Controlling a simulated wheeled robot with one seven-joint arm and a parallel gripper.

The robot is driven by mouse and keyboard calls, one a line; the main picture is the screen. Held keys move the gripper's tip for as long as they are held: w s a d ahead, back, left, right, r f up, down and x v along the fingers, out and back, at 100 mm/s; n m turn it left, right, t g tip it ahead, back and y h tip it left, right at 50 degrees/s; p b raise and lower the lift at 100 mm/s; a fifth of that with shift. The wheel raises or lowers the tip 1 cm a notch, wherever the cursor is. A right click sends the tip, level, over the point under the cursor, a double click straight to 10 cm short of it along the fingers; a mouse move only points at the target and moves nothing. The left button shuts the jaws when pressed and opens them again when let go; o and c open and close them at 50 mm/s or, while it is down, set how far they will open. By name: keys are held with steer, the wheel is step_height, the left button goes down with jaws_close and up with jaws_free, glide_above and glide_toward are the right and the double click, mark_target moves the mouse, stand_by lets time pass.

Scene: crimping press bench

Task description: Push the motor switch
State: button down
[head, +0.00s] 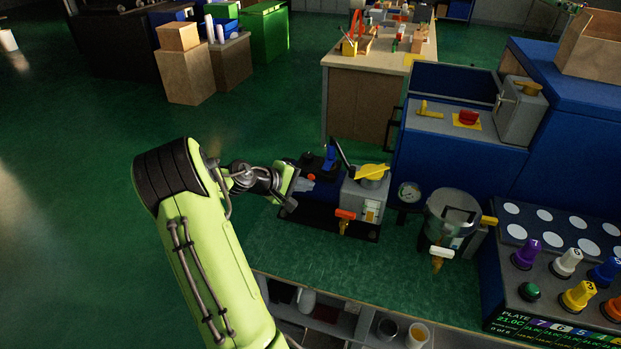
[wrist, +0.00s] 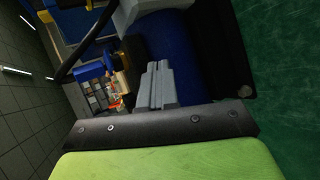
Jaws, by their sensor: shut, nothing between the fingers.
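The press machine (head: 366,202) stands on the green bench top, with a blue and grey body, a dark base, a black lever and a yellow top piece. A small red part (head: 311,177) shows on its left end, and a red-orange handle (head: 345,214) on its front. I cannot tell which part is the motor switch. My gripper (head: 304,185) is at the machine's left end, close to the red part; contact cannot be made out. In the wrist view my grey fingers (wrist: 157,85) are together and empty, in front of the blue body (wrist: 172,38).
A round gauge (head: 409,192) and a metal pot (head: 452,217) with a tap stand right of the machine. A panel of coloured knobs (head: 560,270) is farther right. A blue cabinet (head: 412,160) rises behind. The bench top (head: 320,268) in front is clear.

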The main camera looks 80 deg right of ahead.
stand_by(0.5)
steer(key=shift+d, duration=0.45)
steer(key=shift+a, duration=0.1)
steer(key=a, duration=0.6)
steer(key=shift+w+a+b, duration=0.25)
steer(key=shift+a+b, duration=0.1)
steer(key=shift+b, duration=0.05)
stand_by(0.6)
